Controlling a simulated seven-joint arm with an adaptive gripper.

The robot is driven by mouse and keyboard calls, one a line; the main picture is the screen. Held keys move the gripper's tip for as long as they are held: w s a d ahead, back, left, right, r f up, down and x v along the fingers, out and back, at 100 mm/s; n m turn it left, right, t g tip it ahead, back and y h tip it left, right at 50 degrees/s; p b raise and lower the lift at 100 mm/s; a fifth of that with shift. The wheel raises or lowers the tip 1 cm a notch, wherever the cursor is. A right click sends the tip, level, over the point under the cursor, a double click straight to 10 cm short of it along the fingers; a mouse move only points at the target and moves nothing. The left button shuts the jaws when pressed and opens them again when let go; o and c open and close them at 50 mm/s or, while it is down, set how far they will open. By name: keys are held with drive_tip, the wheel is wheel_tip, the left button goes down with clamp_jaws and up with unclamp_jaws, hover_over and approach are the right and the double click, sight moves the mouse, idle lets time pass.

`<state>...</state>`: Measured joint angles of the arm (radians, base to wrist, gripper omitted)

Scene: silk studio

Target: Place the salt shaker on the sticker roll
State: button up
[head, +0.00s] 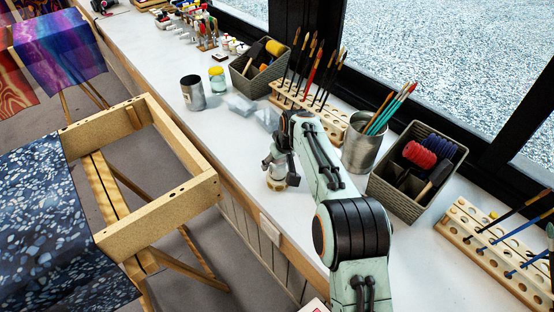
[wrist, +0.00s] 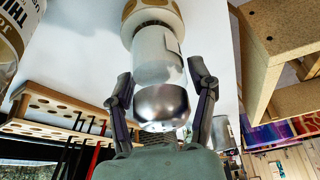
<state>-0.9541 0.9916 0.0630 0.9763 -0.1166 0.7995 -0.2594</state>
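The salt shaker, with a rounded chrome cap and a pale see-through body, lies between the fingers of my gripper (wrist: 160,78). Its cap (wrist: 161,104) faces the wrist camera, and both fingertips appear to press on the sides of its body. The sticker roll, a white and tan ring (wrist: 133,8), shows just beyond the shaker's base in the wrist view. In the head view the shaker is low over the roll (head: 277,185), largely hidden by my gripper (head: 272,163). I cannot tell whether its base touches the roll.
A brush-filled metal can (head: 361,150) and a grey basket (head: 405,205) with red and blue spools stand to the right. A wooden brush rack (head: 330,124) is behind my gripper. An empty metal tin (head: 192,93) stands at left. White counter lies clear in front.

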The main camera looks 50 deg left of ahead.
idle(0.3)
drive_tip(key=v, duration=1.2)
drive_tip(key=shift+r, duration=0.15)
drive_tip(key=d+r+m+h, duration=0.15)
drive_tip(key=d+m, duration=0.25)
drive_tip(key=d, duration=1.1)
drive_tip(key=d+r+m+h, duration=0.1)
drive_tip(key=d+r+m, duration=0.25)
drive_tip(key=d, duration=1.15)
drive_tip(key=s+d+f+m, duration=0.2)
drive_tip(key=s+d, duration=0.3)
drive_tip(key=s+d+f+m+g, duration=0.1)
drive_tip(key=s+d+f+m, duration=0.1)
drive_tip(key=s+d, duration=0.3)
drive_tip(key=s+d+f+m+h, duration=0.1)
drive_tip(key=s+d+f+m, duration=0.1)
drive_tip(key=s+d, duration=0.2)
drive_tip(key=shift+s+d+m, duration=0.2)
drive_tip(key=shift+s, duration=0.35)
drive_tip(key=shift+s+d+m, duration=0.15)
drive_tip(key=shift+s+d, duration=0.05)
drive_tip(key=shift+s, duration=0.4)
